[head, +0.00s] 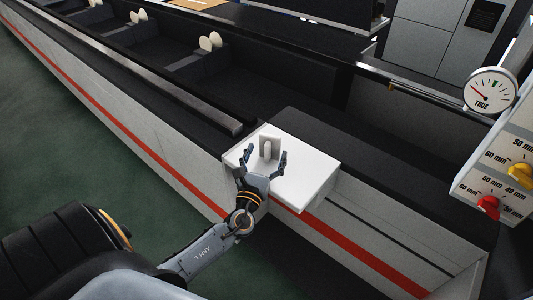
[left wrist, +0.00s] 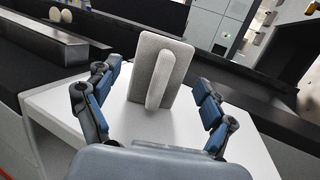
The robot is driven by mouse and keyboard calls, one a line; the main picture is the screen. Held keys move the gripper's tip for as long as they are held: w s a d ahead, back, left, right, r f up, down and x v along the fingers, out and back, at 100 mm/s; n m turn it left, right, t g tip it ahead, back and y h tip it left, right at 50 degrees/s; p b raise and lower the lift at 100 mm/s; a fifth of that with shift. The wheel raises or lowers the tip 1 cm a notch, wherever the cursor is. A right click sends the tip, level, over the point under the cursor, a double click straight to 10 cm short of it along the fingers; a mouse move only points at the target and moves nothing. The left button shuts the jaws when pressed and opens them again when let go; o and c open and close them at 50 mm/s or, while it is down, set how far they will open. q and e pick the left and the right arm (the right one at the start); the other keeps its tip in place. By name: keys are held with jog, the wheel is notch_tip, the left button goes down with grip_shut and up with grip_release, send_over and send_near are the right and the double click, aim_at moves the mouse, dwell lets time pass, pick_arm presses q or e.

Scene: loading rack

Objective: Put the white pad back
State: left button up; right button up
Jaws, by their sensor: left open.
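The white pad (head: 268,148) stands upright on a white shelf (head: 310,183) that juts from the machine's side. In the left wrist view the pad (left wrist: 172,60) is a light speckled rectangular plate with a rounded grip bar facing me. My left gripper (head: 264,165) is open, just in front of the pad. In the left wrist view its blue-padded fingers (left wrist: 152,100) spread to either side of the pad, apart from it. The pad's back face is hidden. My right gripper does not show.
A long dark trough (head: 260,85) runs behind the shelf, with several pale round discs (head: 210,41) on dark blocks. A dial gauge (head: 490,90) and a panel with yellow and red knobs (head: 497,175) stand at the right. Green floor (head: 60,130) is clear at left.

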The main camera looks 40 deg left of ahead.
pick_arm(q)
jog(key=b+v, duration=0.3)
jog(key=v, duration=0.9)
